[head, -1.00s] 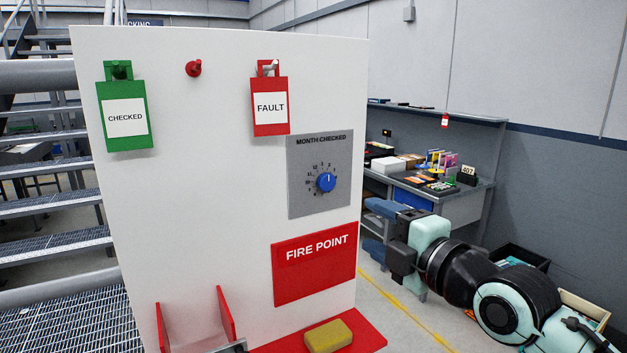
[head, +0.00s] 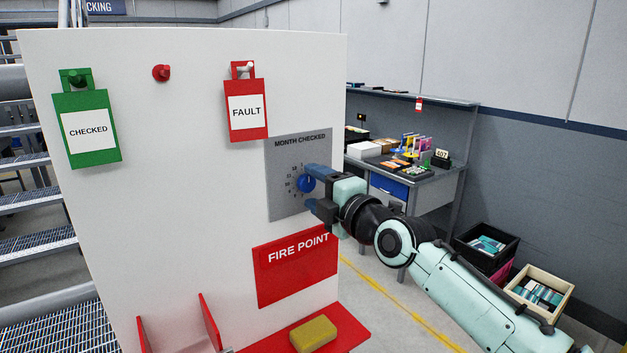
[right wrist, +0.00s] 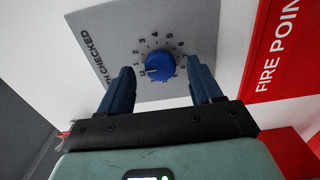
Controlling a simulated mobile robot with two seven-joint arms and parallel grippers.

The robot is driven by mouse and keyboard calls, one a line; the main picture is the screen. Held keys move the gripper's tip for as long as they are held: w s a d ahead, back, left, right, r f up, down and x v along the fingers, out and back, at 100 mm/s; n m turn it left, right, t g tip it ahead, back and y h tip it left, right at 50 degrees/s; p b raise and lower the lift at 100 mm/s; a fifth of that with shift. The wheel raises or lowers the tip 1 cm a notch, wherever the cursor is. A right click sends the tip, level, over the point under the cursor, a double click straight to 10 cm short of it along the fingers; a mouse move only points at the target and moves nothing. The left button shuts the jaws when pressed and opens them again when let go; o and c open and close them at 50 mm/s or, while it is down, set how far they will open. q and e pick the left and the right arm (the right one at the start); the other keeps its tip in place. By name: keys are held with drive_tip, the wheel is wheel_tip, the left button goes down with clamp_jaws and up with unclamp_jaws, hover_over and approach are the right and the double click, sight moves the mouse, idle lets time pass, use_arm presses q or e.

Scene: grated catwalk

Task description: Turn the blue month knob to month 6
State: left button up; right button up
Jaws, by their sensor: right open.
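The blue month knob (head: 306,183) sits on the grey MONTH CHECKED plate (head: 297,146) on the white board. In the right wrist view the knob (right wrist: 160,67) shows inside a ring of printed numbers; its pale mark seems to face the 12, at the left in that view. My right gripper (head: 314,190) is at the plate, coming from the right. Its blue fingers are open, one on each side of the knob, with visible gaps to it in the right wrist view (right wrist: 162,85). The fingers hide part of the dial in the head view. My left gripper is not in view.
A green CHECKED tag (head: 88,129), a red peg (head: 162,73) and a red FAULT tag (head: 246,112) are higher on the board. A FIRE POINT sign (head: 297,266) and a red shelf with a yellow block (head: 313,334) are below. A workbench (head: 440,180) stands behind.

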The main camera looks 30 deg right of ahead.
drive_tip(key=shift+w+a, duration=0.1)
drive_tip(key=shift+w, duration=0.45)
drive_tip(key=c, duration=1)
drive_tip(key=shift+c, duration=0.2)
